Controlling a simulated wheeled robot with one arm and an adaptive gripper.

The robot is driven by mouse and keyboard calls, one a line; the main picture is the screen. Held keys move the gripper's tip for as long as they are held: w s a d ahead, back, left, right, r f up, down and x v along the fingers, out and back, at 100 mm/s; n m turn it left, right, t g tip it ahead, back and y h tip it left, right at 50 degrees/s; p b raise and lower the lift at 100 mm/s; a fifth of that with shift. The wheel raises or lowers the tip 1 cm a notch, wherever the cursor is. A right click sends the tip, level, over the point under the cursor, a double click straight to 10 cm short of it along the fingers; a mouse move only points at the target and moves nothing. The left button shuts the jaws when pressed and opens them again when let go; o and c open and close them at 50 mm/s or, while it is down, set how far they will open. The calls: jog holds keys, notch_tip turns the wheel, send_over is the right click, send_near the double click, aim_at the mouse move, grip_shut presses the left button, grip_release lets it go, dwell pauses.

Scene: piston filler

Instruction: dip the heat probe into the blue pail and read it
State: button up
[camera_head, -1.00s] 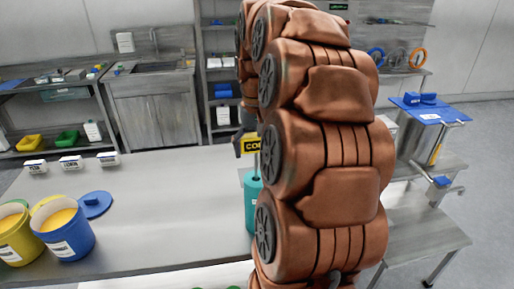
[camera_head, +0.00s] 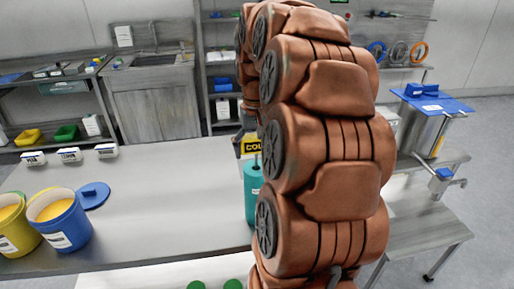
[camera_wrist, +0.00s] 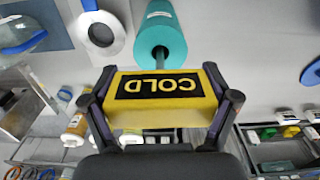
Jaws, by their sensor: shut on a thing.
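The heat probe is a yellow block (camera_wrist: 165,100) lettered COLD with a thin grey stem; it also shows in the head view (camera_head: 250,144). My gripper (camera_wrist: 160,108) is shut on the block, a finger at each side. The stem points down at the top of a teal cylinder (camera_head: 252,193) on the table; I cannot tell how far it is inside. The blue pail (camera_head: 66,238) stands open at the table's left, well away from my gripper, with yellow-orange contents. Its front bears a white label.
A yellow pail (camera_head: 18,240) stands left of the blue pail. A blue lid (camera_head: 93,195) lies behind it. Several small white label blocks (camera_head: 70,155) line the back edge. The table (camera_head: 165,205) between lid and teal cylinder is clear. A steel machine (camera_head: 420,130) stands at right.

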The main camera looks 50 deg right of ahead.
aim_at(256, 164)
jog(key=shift+f+b, duration=1.45)
jog(key=shift+f, duration=1.15)
jog(key=o, duration=1.1)
jog(key=shift+c, duration=0.2)
jog(key=shift+r, duration=0.1)
jog(key=shift+r, duration=5.95)
